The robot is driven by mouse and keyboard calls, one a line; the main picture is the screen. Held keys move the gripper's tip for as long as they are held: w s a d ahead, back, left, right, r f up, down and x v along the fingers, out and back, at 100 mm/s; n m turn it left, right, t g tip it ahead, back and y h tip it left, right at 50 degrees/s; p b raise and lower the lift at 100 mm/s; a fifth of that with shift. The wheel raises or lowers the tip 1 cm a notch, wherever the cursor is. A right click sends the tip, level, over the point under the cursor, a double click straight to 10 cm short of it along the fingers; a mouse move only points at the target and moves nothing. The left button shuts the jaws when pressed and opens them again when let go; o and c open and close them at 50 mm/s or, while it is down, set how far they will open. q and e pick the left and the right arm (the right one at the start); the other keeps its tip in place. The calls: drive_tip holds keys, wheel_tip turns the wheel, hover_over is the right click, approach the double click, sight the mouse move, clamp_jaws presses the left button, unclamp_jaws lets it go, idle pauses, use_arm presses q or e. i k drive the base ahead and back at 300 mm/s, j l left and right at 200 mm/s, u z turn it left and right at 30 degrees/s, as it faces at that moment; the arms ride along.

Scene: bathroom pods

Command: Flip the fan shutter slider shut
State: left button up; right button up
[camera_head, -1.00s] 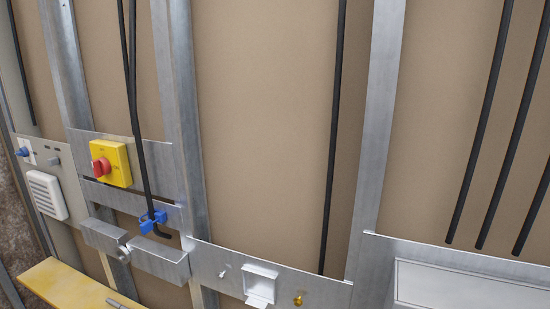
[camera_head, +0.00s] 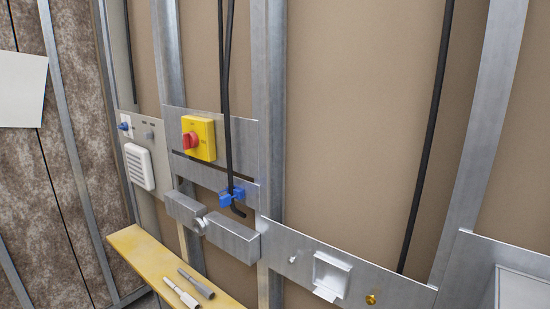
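A white slatted fan vent (camera_head: 139,166) is on a grey panel at the left of the wall. Just above it on the panel are a blue knob (camera_head: 124,126) on a white plate and a small grey knob (camera_head: 149,135). The vent is small and seen at an angle, so I cannot make out its slider or tell whether the shutter is open or shut. Neither of my grippers is in view.
A yellow switch box (camera_head: 199,138) with a red knob is right of the vent. Black cables hang to a blue clip (camera_head: 231,196). A yellow shelf board (camera_head: 143,252) juts out below, holding two metal tools (camera_head: 194,284). Metal studs frame the wall.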

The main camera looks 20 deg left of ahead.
sight(147, 135)
drive_tip(key=u, duration=1.3)
